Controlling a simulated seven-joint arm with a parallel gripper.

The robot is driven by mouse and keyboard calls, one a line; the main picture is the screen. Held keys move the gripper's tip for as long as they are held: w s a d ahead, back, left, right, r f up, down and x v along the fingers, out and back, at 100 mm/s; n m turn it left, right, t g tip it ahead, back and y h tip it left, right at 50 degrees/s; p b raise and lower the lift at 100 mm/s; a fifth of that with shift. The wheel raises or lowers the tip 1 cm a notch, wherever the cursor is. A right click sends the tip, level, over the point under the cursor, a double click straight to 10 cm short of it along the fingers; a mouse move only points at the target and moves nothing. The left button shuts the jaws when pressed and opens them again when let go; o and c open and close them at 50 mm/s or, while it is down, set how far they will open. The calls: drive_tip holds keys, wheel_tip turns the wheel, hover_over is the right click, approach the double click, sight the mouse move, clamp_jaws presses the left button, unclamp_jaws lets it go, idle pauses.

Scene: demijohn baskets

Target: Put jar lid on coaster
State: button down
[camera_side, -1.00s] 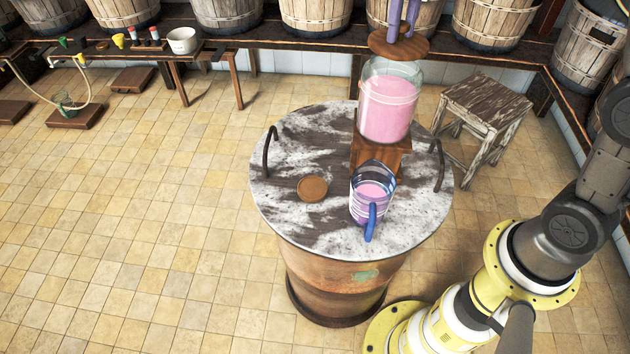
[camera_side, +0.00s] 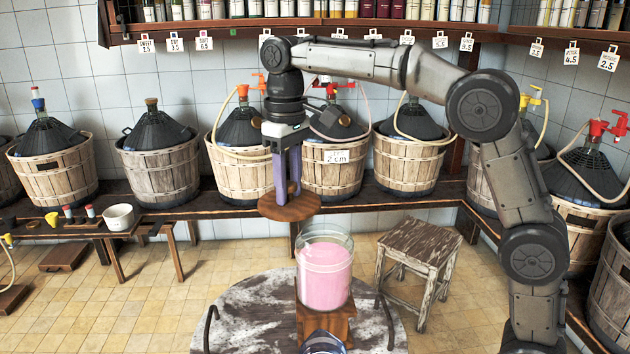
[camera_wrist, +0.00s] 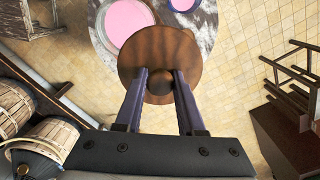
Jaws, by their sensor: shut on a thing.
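The jar lid (camera_side: 289,208) is a round dark wooden disc with a small knob. My gripper (camera_side: 288,188) points down and is shut on that knob, holding the lid in the air. In the side view the lid is above and left of the open glass jar (camera_side: 325,278) of pink liquid. The wrist view shows the lid (camera_wrist: 160,45) between my gripper's fingers (camera_wrist: 160,76), overlapping part of the jar (camera_wrist: 125,20) in the picture. The coaster is not visible in either current view.
The jar stands on a wooden block (camera_side: 327,325) on the barrel top (camera_side: 250,310). A jug (camera_side: 322,344) shows at the bottom edge, partly cut off. A wooden stool (camera_side: 420,255) stands to the right. Basketed demijohns (camera_side: 335,165) line the back bench.

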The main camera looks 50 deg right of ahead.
drive_tip(key=a+n, duration=0.3)
drive_tip(key=a, duration=0.8)
wheel_tip(320, 180, down, 29)
drive_tip(key=shift+w+d, duration=0.15)
drive_tip(key=shift+w, duration=0.15)
drive_tip(key=shift+f, duration=2.85)
drive_tip(key=shift+f, duration=0.6)
drive_tip(key=shift+c, duration=2.2)
unclamp_jaws()
drive_tip(key=shift+r, duration=0.1)
